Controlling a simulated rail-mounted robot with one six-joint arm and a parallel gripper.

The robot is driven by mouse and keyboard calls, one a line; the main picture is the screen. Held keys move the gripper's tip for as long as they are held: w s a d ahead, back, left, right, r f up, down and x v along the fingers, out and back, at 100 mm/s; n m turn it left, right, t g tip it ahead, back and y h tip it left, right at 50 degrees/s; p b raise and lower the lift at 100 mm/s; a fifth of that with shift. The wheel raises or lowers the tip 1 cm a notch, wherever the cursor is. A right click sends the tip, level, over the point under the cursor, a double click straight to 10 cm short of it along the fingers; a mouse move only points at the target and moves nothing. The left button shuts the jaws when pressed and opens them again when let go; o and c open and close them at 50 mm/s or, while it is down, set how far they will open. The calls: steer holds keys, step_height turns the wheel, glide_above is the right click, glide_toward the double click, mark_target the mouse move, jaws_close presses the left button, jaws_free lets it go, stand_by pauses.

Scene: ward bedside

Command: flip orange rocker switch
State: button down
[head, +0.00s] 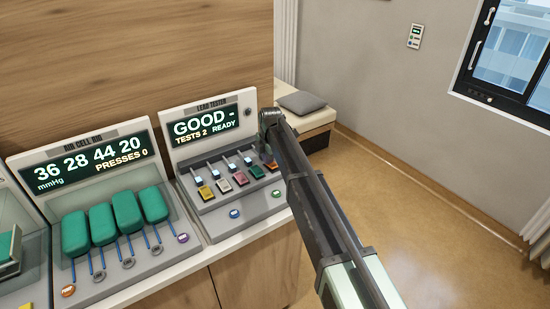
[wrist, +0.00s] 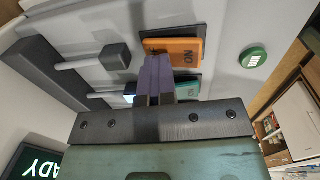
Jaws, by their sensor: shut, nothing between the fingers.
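The orange rocker switch (wrist: 172,52) is the end one of a row on the tester panel and reads "ON" in the wrist view. In the head view the orange switch (head: 272,165) is at the right end of the row, beside my arm. My gripper (wrist: 154,62) is shut and empty. Its purple fingers overlap the lower edge of the orange switch in the wrist view; I cannot tell whether they touch it. A green rocker switch (wrist: 187,89) is beside it, partly hidden by the fingers. My arm mostly hides the gripper in the head view.
The lead tester (head: 205,122) shows "GOOD -", "TESTS 2" and "READY". Levers (wrist: 116,53) stand beside the switches. A round green button (wrist: 253,58) is close to the orange switch. An air cell unit (head: 83,160) stands to the left. Floor right of the counter is clear.

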steer(key=shift+d, duration=0.2)
steer(key=shift+s+d+r, duration=0.1)
steer(key=shift+s+d, duration=0.4)
steer(key=shift+d, duration=0.05)
steer(key=shift+r+p, duration=0.15)
steer(key=shift+p, duration=0.15)
step_height(320, 180, up, 14)
steer(key=s+d+p, duration=0.1)
steer(key=p, duration=1.2)
steer(key=shift+s+d+f+p, duration=0.15)
steer(key=shift+s+f+p, duration=0.05)
steer(key=shift+s+p, duration=0.15)
